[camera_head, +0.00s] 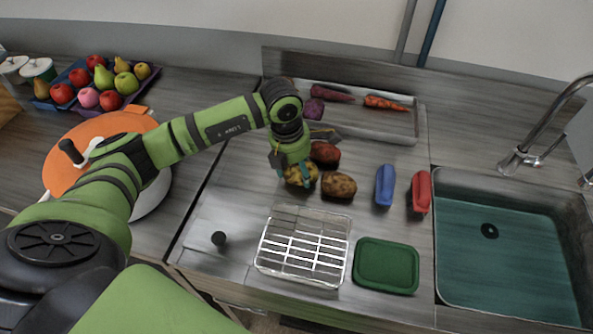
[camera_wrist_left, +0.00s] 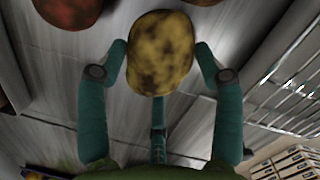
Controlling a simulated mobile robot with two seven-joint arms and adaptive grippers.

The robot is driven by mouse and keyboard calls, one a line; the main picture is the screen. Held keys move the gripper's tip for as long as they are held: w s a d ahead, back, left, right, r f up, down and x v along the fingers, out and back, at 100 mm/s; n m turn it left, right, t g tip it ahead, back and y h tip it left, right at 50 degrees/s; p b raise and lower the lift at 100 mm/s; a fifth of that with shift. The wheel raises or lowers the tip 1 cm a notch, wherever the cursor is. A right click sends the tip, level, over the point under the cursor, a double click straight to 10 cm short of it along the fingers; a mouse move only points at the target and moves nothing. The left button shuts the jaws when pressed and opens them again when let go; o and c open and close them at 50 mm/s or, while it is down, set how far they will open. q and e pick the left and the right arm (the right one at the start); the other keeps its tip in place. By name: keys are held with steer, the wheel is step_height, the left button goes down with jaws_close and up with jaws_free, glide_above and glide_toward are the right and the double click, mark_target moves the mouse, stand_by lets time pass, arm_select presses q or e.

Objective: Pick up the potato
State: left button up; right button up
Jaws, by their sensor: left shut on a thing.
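A yellow-brown mottled potato (camera_wrist_left: 161,55) sits between the teal fingers of my left gripper (camera_wrist_left: 160,65) in the left wrist view. In the head view my left gripper (camera_head: 298,178) points down at the counter, shut on this potato (camera_head: 303,174), which is partly covered by the fingers. Whether the potato touches the counter cannot be told. A second, browner potato (camera_head: 338,185) lies just to the right. A reddish potato (camera_head: 325,153) lies just behind. My right gripper is not in view.
A wire basket (camera_head: 262,262) and a green lid or tray (camera_head: 386,265) lie in front. Blue (camera_head: 384,185) and red (camera_head: 421,191) objects lie right, before the sink (camera_head: 500,250). A tray with carrots (camera_head: 410,130) is behind. Fruit trays (camera_head: 130,98) and an orange round board (camera_head: 62,165) are left.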

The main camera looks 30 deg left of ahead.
mark_target(299, 173)
arm_select(q)
steer(key=r, duration=0.1)
steer(key=r+b, duration=0.1)
steer(key=d+r+b, duration=0.1)
steer(key=shift+s+r, duration=0.35)
steer(key=shift+s, duration=0.05)
steer(key=s+d+r+b, duration=0.1)
steer(key=s+d+r, duration=0.75)
steer(key=d, duration=0.35)
steer(key=shift+s+d+f+b, duration=0.35)
steer(key=shift+d+f+b, duration=0.9)
steer(key=shift+d, duration=0.85)
steer(key=shift+s+d+f+b, duration=0.35)
steer(key=shift+d+f+b, duration=0.65)
steer(key=shift+d+b, duration=0.85)
steer(key=shift+s+d+f+b, duration=0.35)
steer(key=shift+d+f+b, duration=0.75)
steer(key=shift+d, duration=1.25)
steer(key=shift+f+b, duration=0.3)
steer(key=shift+b, duration=0.3)
